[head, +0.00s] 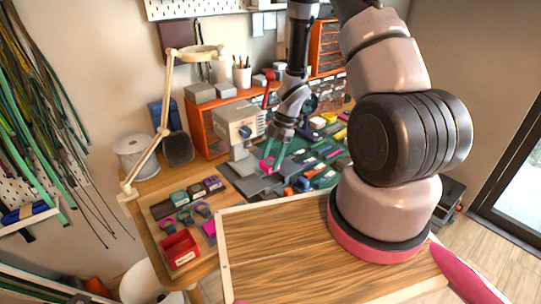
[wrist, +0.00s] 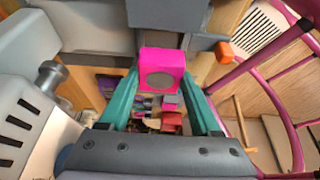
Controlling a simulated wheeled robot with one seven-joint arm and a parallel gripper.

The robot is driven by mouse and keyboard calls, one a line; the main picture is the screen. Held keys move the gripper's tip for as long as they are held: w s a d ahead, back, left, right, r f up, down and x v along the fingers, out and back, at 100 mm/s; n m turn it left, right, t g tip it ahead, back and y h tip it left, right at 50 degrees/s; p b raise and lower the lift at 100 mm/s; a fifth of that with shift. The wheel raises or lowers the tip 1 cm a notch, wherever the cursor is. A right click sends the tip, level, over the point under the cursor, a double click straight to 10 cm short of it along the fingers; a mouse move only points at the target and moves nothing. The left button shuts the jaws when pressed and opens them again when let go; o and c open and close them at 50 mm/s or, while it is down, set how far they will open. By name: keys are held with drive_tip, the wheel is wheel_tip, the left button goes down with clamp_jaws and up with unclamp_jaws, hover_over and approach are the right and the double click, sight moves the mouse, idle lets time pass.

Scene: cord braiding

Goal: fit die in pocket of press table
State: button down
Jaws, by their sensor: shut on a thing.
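The die is a bright pink block with a round grey face (wrist: 160,80). It sits between the two teal fingers of my gripper (wrist: 163,90), which is shut on it. In the head view the die (head: 266,164) shows as a small pink patch at the tips of my gripper (head: 269,160), low over the grey press table (head: 252,184). The press (head: 240,125) is a beige-grey machine just behind. In the wrist view grey surfaces lie beyond the die. The pocket is not clearly seen, and I cannot tell whether the die touches the table.
A red bin (head: 179,250) and small dark trays are at the bench's front left. A jointed lamp (head: 165,110) and a white spool (head: 136,155) stand at the left. Many coloured parts (head: 325,150) crowd the bench to the right.

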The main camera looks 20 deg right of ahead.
drive_tip(key=shift+f, duration=2.5)
unclamp_jaws()
drive_tip(key=shift+r, duration=0.1)
drive_tip(key=shift+v, duration=2.9)
